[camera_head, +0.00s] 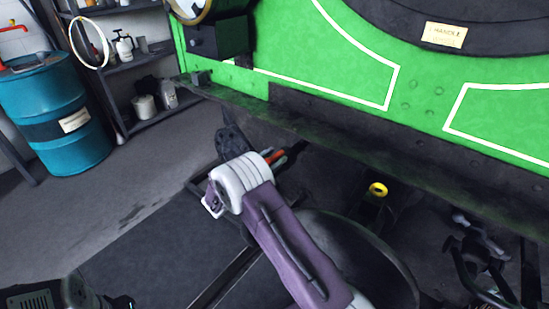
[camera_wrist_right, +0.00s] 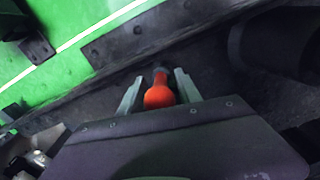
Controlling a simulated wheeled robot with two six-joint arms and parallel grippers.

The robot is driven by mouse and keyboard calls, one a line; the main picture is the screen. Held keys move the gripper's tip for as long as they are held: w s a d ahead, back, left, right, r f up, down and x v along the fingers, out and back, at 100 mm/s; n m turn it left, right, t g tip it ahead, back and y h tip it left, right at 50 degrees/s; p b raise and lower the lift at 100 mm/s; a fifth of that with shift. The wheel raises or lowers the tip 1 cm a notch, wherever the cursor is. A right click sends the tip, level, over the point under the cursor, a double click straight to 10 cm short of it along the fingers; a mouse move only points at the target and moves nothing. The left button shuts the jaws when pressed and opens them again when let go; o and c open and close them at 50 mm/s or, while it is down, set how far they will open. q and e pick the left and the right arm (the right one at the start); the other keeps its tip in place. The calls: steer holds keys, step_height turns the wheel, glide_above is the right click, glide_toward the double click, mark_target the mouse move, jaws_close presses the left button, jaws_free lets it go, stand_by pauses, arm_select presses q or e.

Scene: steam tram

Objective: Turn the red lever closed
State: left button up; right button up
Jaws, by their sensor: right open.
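The red lever (camera_wrist_right: 158,96) shows in the right wrist view as a rounded red-orange grip pointing towards the camera. It lies between the two pale fingers of my right gripper (camera_wrist_right: 158,84), which is open. I cannot tell whether either finger touches it. In the head view a small piece of the red lever (camera_head: 273,156) shows beside my white wrist, below the edge of the green tram. My wrist and purple forearm hide most of my right gripper there. My left gripper is not in view.
The tram's green side (camera_head: 320,60) and dark lower beam (camera_head: 330,115) stand above the lever. A yellow ring (camera_head: 377,189) is to the right underneath.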

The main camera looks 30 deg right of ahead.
steer(key=shift+d, duration=0.1)
steer(key=shift+c, duration=0.3)
jaws_close()
stand_by(1.1)
